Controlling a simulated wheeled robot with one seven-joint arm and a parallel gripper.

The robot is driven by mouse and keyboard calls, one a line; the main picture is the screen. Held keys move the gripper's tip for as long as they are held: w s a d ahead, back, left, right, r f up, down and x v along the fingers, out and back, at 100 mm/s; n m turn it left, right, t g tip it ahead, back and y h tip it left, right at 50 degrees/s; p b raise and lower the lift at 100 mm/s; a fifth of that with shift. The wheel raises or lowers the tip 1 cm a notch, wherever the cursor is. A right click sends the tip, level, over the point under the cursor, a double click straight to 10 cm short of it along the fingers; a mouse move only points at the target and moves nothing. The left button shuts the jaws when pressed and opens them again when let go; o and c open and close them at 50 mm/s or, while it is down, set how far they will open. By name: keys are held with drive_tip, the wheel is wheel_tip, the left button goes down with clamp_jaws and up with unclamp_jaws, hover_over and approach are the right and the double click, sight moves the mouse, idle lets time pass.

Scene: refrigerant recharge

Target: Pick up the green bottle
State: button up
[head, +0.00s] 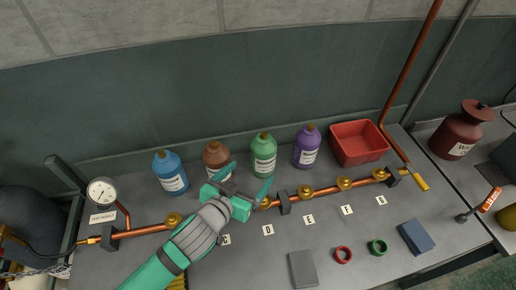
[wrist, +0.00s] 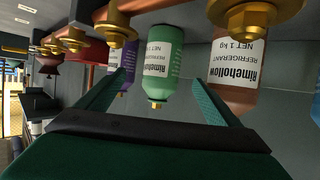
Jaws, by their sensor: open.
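The green bottle (head: 263,155) stands upright at the back of the bench, between the brown bottle (head: 217,160) and the purple bottle (head: 306,147). It has a white label and a brass-coloured cap. My gripper (head: 249,175) is open and empty, just in front of the green bottle and a little to its left in the head view. The wrist view is upside down; there the green bottle (wrist: 161,62) shows between the two open fingers (wrist: 160,80), beyond their tips. I see no contact with it.
A copper pipe (head: 230,208) with brass valves runs along the bench, close under my gripper. A blue bottle (head: 170,172) stands further left. A red bin (head: 358,143) stands right of the purple bottle. Brown and purple bottles closely flank the green one.

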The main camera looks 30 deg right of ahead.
sight(258, 160)
drive_tip(key=x, duration=0.5)
drive_tip(key=shift+w+d+f, duration=0.1)
drive_tip(key=shift+w+d, duration=0.05)
drive_tip(key=shift+w, duration=0.2)
drive_tip(key=shift+w+r+x, duration=0.15)
drive_tip(key=shift+x, duration=1.2)
drive_tip(key=shift+w+r+x, duration=0.1)
drive_tip(key=shift+x, duration=1.25)
drive_tip(key=shift+a, duration=0.25)
drive_tip(key=shift+c, duration=1)
drive_tip(key=shift+s+d, duration=0.25)
drive_tip(key=c, duration=1.5)
drive_tip(key=shift+r, duration=0.15)
drive_tip(key=c, duration=0.4)
drive_tip(key=shift+c, duration=0.2)
